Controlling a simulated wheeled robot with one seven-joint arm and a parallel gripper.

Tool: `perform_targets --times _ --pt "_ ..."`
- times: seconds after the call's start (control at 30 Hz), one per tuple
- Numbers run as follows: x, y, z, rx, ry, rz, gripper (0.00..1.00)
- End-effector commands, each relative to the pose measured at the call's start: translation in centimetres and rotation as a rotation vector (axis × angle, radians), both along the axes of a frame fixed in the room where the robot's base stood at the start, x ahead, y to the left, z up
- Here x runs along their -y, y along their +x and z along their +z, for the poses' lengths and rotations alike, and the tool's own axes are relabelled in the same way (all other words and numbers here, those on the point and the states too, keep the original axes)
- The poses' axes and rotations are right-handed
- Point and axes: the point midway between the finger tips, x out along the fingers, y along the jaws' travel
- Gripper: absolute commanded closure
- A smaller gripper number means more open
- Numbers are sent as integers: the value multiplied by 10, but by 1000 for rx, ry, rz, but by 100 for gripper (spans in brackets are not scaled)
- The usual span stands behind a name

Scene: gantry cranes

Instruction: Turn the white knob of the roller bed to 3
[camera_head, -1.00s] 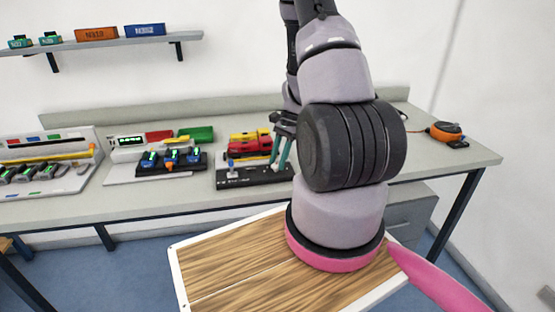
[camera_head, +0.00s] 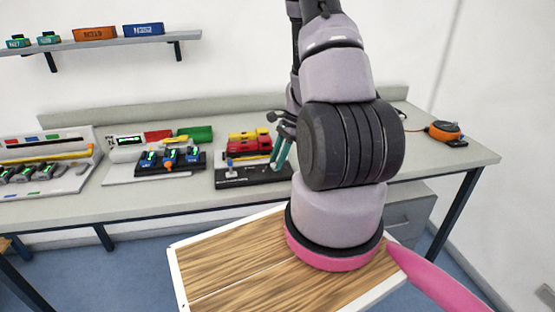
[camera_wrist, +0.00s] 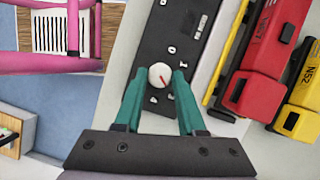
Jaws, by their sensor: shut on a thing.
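The white knob (camera_wrist: 160,75), round with a red pointer line, sits on a black panel (camera_wrist: 166,45) in the wrist view. Letters and marks are printed around the knob, too small to read surely. My gripper (camera_wrist: 158,82) has teal fingers, one on each side of the knob, shut on it. The red line points down and to the right in the wrist view. In the head view my gripper (camera_head: 280,150) reaches down to the right end of the black roller bed base (camera_head: 240,178); my arm hides part of that area, and the knob cannot be made out there.
Red and yellow trucks (camera_wrist: 271,45) stand close beside the panel. A black unit with blue and orange knobs (camera_head: 170,162) is left of the roller bed. A orange tape-like device (camera_head: 445,131) lies at the table's right. A shelf (camera_head: 100,42) hangs above.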

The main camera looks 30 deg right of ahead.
Motion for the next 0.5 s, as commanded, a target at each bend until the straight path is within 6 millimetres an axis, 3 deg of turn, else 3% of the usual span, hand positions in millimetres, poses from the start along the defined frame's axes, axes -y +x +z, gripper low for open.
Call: perform_targets --times 0.03,0.07,0.13,0.5 --pt "1 0 0 1 -1 0 100" --pt "1 0 0 1 -1 0 57" --pt "0 0 0 1 -1 0 31" --pt "1 1 3 1 0 1 31"
